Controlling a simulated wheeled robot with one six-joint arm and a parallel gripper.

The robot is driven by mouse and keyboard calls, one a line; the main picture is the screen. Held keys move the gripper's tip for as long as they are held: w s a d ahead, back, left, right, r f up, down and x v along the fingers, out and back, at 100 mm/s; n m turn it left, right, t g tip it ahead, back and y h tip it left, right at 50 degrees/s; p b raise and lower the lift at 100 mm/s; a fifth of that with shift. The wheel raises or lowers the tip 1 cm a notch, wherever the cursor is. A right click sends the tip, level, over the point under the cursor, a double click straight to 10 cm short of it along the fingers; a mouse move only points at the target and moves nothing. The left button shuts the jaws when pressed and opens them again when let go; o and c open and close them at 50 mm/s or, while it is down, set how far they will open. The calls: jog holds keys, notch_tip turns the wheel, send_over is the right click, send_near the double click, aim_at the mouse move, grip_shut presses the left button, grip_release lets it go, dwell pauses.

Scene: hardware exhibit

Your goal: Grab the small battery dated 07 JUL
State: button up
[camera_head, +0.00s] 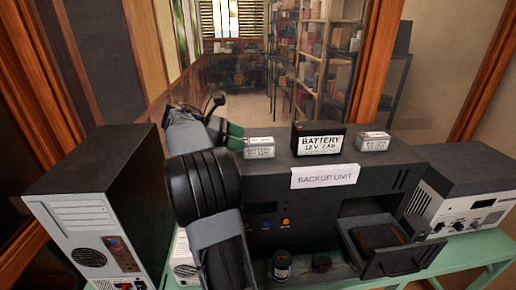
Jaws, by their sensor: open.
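Two small grey batteries with white labels lie on top of the dark backup unit (290,215). One is the left small battery (260,148), the other the right small battery (373,142). Their printed dates are too small to read, so I cannot tell which is dated 07 JUL. A larger black battery (318,133) marked "BATTERY 12V" stands between them. My gripper (239,137), with green fingertips, is open just left of the left small battery, close to its upper left edge. I cannot tell whether it touches. My arm hides part of the unit's left side.
A computer tower (95,225) stands left, a grey device (462,205) right. The unit's open drawer (400,258) juts forward with a dark brown item inside. A dark can (281,266) and a small black object (320,264) sit in front on the green bench (490,248).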

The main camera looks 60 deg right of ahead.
aim_at(253, 141)
jog(key=shift+p+x, duration=0.5)
jog(key=shift+x, duration=2.05)
jog(key=shift+c, duration=0.3)
jog(key=c, duration=1.3)
jog(key=shift+r, duration=0.1)
